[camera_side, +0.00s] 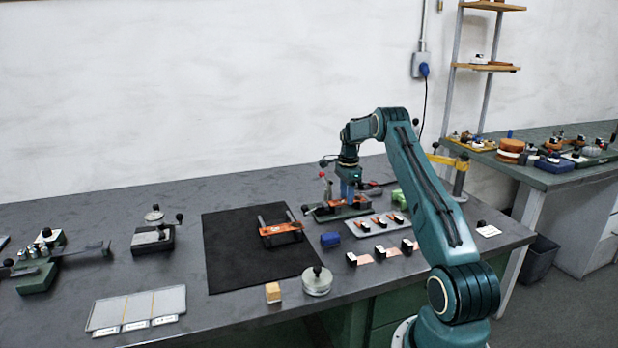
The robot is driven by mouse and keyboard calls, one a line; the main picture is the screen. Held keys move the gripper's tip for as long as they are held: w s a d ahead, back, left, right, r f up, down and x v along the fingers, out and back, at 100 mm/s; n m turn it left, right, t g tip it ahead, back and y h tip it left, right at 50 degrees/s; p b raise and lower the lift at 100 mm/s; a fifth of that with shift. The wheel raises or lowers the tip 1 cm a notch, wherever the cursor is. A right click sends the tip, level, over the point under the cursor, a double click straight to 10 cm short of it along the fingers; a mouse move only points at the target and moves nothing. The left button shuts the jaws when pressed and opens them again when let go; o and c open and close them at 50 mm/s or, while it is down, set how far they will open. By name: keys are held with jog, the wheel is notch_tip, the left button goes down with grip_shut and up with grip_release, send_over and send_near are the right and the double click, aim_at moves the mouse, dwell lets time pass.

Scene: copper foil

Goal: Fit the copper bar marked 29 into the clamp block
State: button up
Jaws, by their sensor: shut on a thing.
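The fingers hide part of both.
A grey tray (354,232) with several small copper and black parts lies in front of the fixture. A blue block (330,239) is near it. A round metal weight (317,281) sits at the front.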

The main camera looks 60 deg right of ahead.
jog(key=o, duration=0.8)
jog(key=shift+r, duration=0.3)
jog(key=shift+r, duration=0.35)
jog(key=shift+r, duration=0.8)
jog(key=o, duration=0.6)
jog(key=shift+c, duration=0.2)
jog(key=shift+r, duration=0.15)
